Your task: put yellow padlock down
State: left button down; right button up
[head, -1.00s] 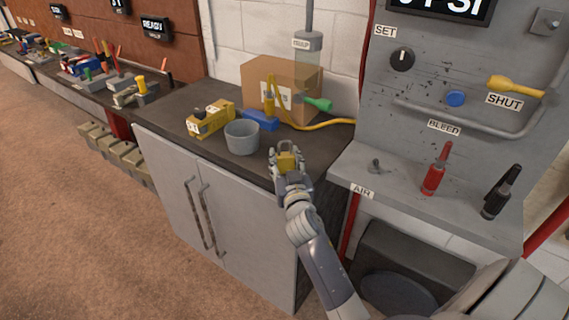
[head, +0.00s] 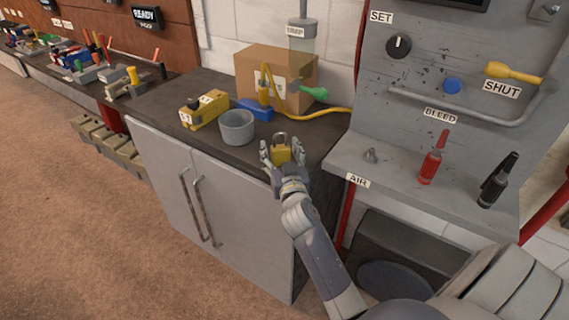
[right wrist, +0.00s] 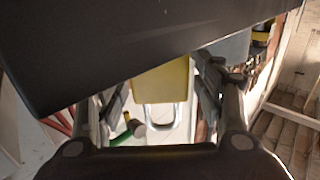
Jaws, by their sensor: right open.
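The yellow padlock (head: 281,154) is upright, shackle up, at the front right of the dark cabinet top (head: 325,135). It appears to stand on that top. In the right wrist view the padlock (right wrist: 162,80) shows between my fingers, its body meeting the dark surface and its shackle pointing down in the picture. My right gripper (head: 282,152) is open around the padlock, one finger on each side, with gaps visible. The right gripper (right wrist: 160,92) fingers are also apart in the wrist view. My left gripper is not in view.
A grey cup (head: 237,128) stands left of the padlock, with a yellow block-like device (head: 204,110) beyond it. A cardboard box (head: 285,70), a blue block (head: 253,110) and a yellow hose (head: 325,111) lie behind. The grey panel's shelf (head: 400,185) is at right.

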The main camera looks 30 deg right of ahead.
jog(key=b+v, duration=0.1)
jog(key=v, duration=1.1)
